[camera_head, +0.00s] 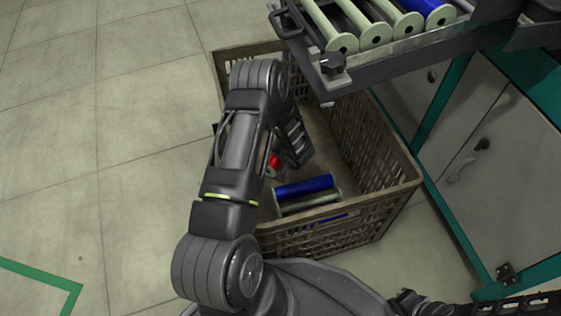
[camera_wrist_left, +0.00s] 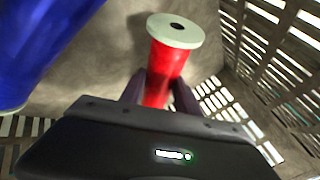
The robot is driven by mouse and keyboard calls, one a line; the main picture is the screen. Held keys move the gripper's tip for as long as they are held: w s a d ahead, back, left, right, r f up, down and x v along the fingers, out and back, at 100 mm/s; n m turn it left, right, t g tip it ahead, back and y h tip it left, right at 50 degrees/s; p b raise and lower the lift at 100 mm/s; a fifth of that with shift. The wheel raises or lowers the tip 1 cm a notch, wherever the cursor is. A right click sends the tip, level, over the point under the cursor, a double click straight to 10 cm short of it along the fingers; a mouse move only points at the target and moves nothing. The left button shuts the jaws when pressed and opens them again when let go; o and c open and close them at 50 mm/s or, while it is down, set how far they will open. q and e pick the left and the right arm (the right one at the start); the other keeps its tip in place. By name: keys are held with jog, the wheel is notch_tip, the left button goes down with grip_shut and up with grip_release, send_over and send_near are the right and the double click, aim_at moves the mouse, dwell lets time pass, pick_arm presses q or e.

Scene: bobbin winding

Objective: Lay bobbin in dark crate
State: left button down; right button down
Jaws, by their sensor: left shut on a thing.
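My left gripper (camera_wrist_left: 158,92) is shut on a red bobbin (camera_wrist_left: 168,62) with a pale green flange. In the head view my left arm reaches down into the dark crate (camera_head: 392,190), a brown-grey slatted box, and a small bit of the red bobbin (camera_head: 273,163) shows beside my arm. The fingertips are mostly hidden there. A blue bobbin (camera_head: 304,187) and a pale-flanged bobbin (camera_head: 310,202) lie on the crate floor close by. Whether the red bobbin touches the floor, I cannot tell. A dark part at the bottom right edge may be my right gripper (camera_head: 412,302); its fingers are unclear.
A rack (camera_head: 385,52) with several green-flanged bobbins, one blue, overhangs the crate's far right part. A grey cabinet with teal edges (camera_head: 480,150) stands right of the crate. In the wrist view a large blue bobbin (camera_wrist_left: 40,45) is close at left. The tiled floor at left is clear.

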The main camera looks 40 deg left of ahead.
pick_arm(q)
notch_tip(320, 180, down, 4)
jog(key=shift+r+b, duration=0.1)
jog(key=shift+b, duration=0.8)
jog(key=c, duration=0.9)
grip_release()
